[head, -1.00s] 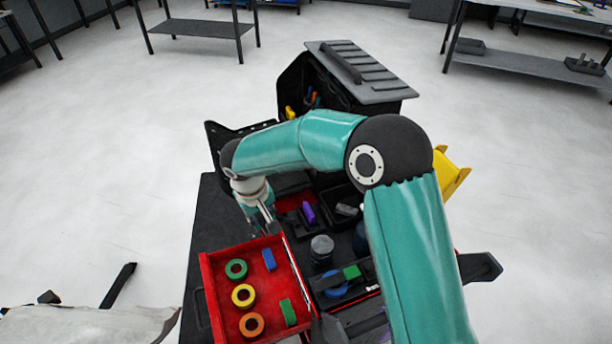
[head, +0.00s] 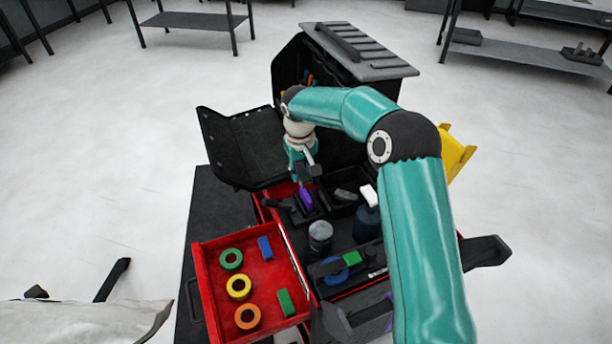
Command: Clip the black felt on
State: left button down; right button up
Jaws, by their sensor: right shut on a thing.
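My right gripper (head: 306,168) points down over the back of the open toolbox. It is shut on a small dark piece at its fingertips, which looks like the black felt (head: 313,174). A purple squeegee (head: 305,198) stands in a black holder just below and in front of these fingertips; whether the felt touches it I cannot tell.
A red drawer (head: 209,290) in front holds tape rolls and small blue and green blocks. A dark jar (head: 320,235) and a white-capped bottle (head: 367,218) stand in the toolbox. The black side flap (head: 242,148) and grey-topped lid (head: 360,58) stand behind.

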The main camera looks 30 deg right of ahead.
aim_at(306, 195)
jog(key=shift+d+f, duration=0.25)
jog(key=shift+d, duration=0.45)
jog(key=shift+w+f+b, duration=0.1)
jog(key=shift+f+b, duration=2.4)
jog(key=shift+f, duration=0.85)
jog(key=shift+a, duration=0.1)
jog(key=shift+f+b, duration=0.8)
jog(key=shift+f, duration=0.15)
jog(key=o, duration=0.8)
